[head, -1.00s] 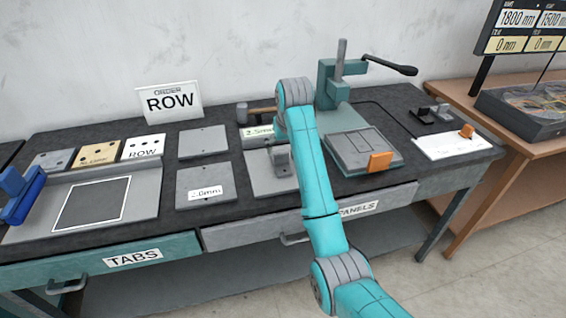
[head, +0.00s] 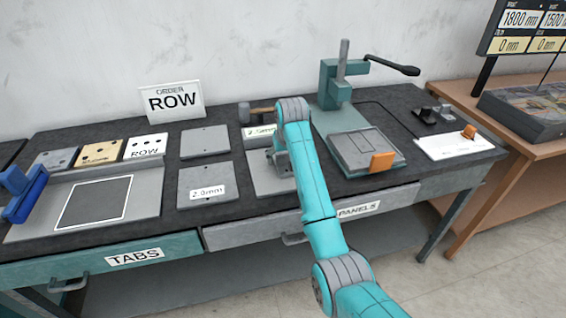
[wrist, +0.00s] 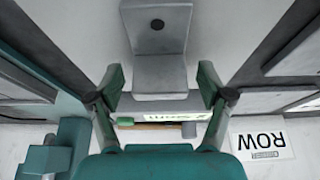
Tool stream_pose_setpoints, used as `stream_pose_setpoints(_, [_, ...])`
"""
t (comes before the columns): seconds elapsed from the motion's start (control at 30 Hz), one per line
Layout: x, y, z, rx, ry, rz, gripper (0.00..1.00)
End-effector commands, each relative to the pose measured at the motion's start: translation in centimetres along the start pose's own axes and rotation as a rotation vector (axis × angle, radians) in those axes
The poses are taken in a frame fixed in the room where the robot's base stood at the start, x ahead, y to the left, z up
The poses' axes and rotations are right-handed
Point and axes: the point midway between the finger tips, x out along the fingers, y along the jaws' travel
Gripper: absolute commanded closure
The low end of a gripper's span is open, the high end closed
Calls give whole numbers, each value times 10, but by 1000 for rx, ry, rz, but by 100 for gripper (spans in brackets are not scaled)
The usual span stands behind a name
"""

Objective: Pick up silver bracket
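The silver bracket (wrist: 158,45) is a grey L-shaped piece with a dark hole in one face. It fills the upper middle of the wrist view. My gripper (wrist: 160,78) is open, with one green-tipped finger on each side of the bracket's near part. Gaps show between both fingers and the bracket. In the head view, my turquoise arm and gripper (head: 282,160) reach down over a grey plate (head: 262,182) in the bench's middle. There the arm largely hides the bracket.
A drill-press-like fixture (head: 335,85) with a lever and an orange-tabbed plate (head: 362,150) stand right of my arm. A hammer (head: 258,114) lies behind. Flat grey panels (head: 205,141) lie to the left. A ROW sign (head: 172,101) stands at the back.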

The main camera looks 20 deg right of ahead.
Motion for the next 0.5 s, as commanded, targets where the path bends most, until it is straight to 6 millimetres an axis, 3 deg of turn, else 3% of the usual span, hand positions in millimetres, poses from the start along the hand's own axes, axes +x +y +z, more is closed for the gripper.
stream_pose_setpoints(0.03, [0,0,0,0,0,0,39])
stream_pose_setpoints(0.23, [0,0,0,0,0,0,89])
stream_pose_setpoints(0.3, [0,0,0,0,1,0,98])
stream_pose_setpoints(0.5, [-2,0,-1,0,1,0,98])
